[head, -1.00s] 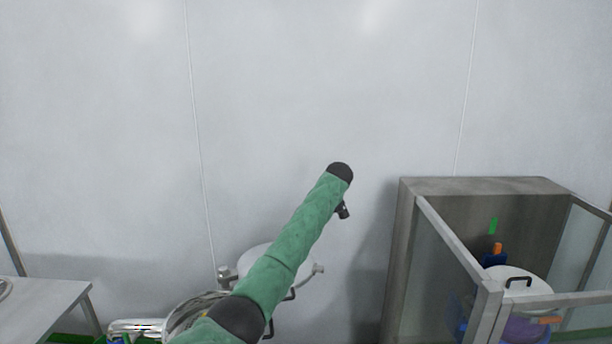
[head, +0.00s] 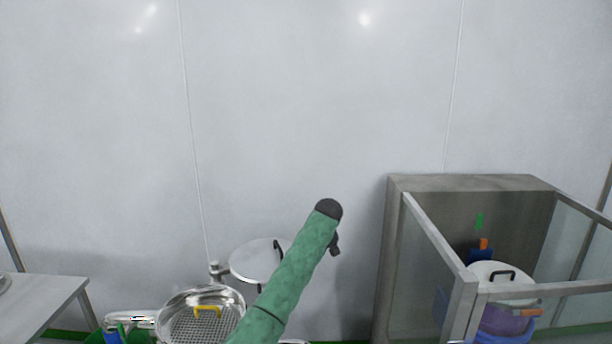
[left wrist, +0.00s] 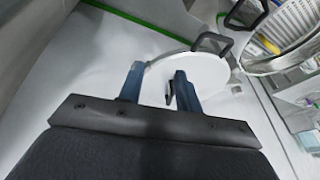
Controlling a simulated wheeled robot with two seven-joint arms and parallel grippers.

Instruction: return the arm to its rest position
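A green-sleeved arm of mine (head: 290,280) rises from the bottom middle of the head view and slants up to the right, ending in a dark rounded joint (head: 328,209). A small dark part hangs below that joint. The gripper's fingers cannot be made out there. In the left wrist view my left gripper (left wrist: 157,86) has its two blue fingers apart, with nothing held between them. A pale round lid (left wrist: 206,72) with a dark handle shows beyond the fingers, partly covered by them. My right gripper is not in view.
A round lidded vessel (head: 250,262) and a shiny pan with a perforated bottom and yellow handle (head: 235,300) stand low, left of the arm. A steel-framed booth (head: 405,183) holding a white-lidded container (head: 488,271) is at right. A steel table (head: 45,295) is at left. The wall area above is clear.

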